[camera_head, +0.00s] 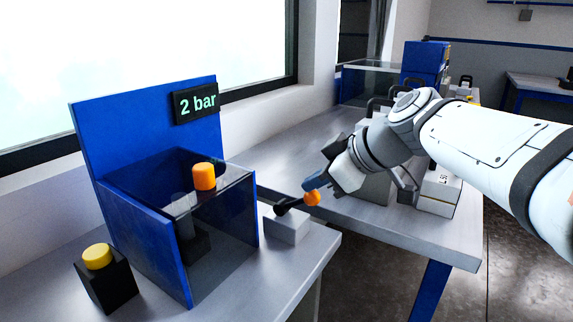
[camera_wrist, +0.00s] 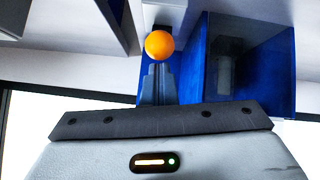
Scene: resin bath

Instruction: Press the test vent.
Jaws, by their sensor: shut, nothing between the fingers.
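A yellow button (camera_head: 97,256) on a black box (camera_head: 104,287) stands at the front left of the near bench; nothing labels it as the test vent. A lever with an orange ball knob (camera_head: 312,198) sits on a small pale block (camera_head: 287,226), right of a blue bath with dark clear walls (camera_head: 225,235). My gripper (camera_head: 316,182) is shut and empty, close by the orange ball. In the wrist view the ball (camera_wrist: 159,44) is just beyond my fingertips (camera_wrist: 158,72); I cannot tell whether they touch. A display (camera_head: 196,102) on the blue back panel reads "2 bar".
An orange cap (camera_head: 204,176) shows at the bath. A second bench (camera_head: 420,236) to the right carries grey and white cases (camera_head: 440,193), with my arm above them. Bare bench top lies between the black box and the bath's front.

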